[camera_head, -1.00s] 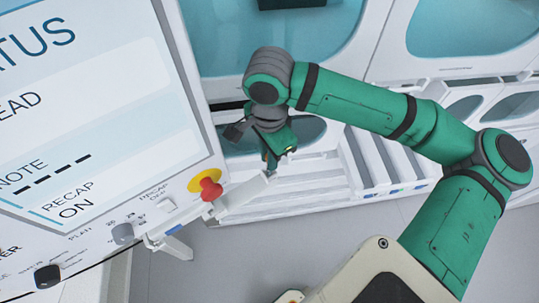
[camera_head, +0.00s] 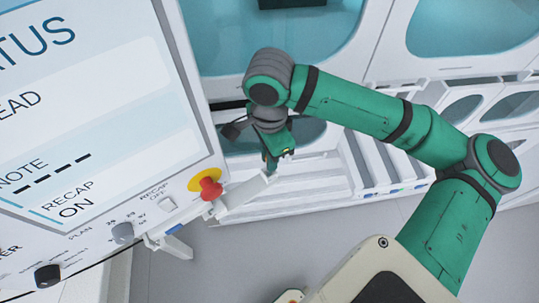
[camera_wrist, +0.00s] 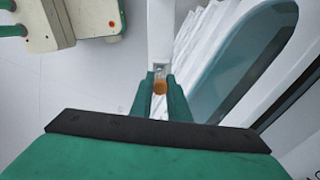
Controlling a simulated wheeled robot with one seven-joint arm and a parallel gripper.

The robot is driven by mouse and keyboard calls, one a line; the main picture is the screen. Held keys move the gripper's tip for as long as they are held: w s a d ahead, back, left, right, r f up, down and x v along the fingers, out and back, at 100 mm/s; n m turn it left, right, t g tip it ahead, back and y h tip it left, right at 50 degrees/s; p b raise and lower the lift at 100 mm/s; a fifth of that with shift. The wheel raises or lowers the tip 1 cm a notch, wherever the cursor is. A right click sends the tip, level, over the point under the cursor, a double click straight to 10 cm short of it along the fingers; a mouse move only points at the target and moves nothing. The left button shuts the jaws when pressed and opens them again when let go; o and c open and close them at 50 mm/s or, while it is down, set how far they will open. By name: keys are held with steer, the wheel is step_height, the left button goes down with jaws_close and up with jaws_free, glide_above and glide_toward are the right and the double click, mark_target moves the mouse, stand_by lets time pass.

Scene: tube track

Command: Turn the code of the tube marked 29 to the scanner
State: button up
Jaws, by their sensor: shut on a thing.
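My gripper (camera_head: 271,172) points down over the end of a narrow white track (camera_head: 236,199) beside the panel. The white track (camera_wrist: 160,35) runs away from the fingers in the wrist view. I cannot make out a scanner for certain.
A large panel with a screen (camera_head: 100,120) stands at left, with a red knob on a yellow disc (camera_head: 209,186) close to my gripper. White cabinets with teal windows (camera_head: 460,30) stand behind. Grey floor (camera_head: 240,255) is clear in front.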

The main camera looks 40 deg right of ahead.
steer(key=o, duration=0.9)
steer(key=shift+c, duration=0.2)
step_height(320, 180, up, 11)
steer(key=shift+f, duration=0.1)
